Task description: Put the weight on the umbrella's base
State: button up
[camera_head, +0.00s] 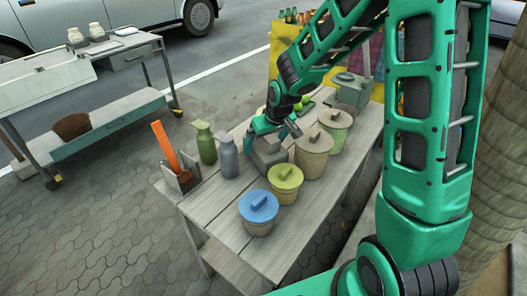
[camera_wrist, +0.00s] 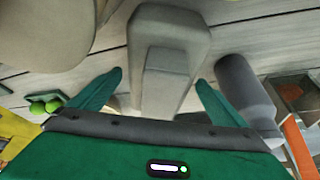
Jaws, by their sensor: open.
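A grey block-like weight (camera_head: 268,156) with a narrower raised part stands on the wooden table, behind the lidded tubs. It shows large in the wrist view (camera_wrist: 168,35), at the top centre. My green gripper (camera_head: 276,127) is over it. In the wrist view my gripper (camera_wrist: 160,78) is open, with one finger on each side of the weight's near part. I cannot tell whether the fingers touch it. Nothing is lifted. I cannot make out the umbrella or its base in either view.
Close around the weight stand a grey bottle (camera_head: 228,158), a green bottle (camera_head: 205,146) and a tan lidded tub (camera_head: 312,160). Yellow-lidded (camera_head: 284,190) and blue-lidded (camera_head: 258,220) tubs stand nearer. A holder with an orange tool (camera_head: 166,146) is left. A cart (camera_head: 105,118) stands beyond open paving.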

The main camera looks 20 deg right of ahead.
jog(key=shift+w+f, duration=0.15)
jog(key=shift+f, duration=0.25)
jog(key=c, duration=1.8)
jog(key=shift+w+r, duration=0.15)
jog(key=c, duration=0.4)
jog(key=shift+o, duration=0.2)
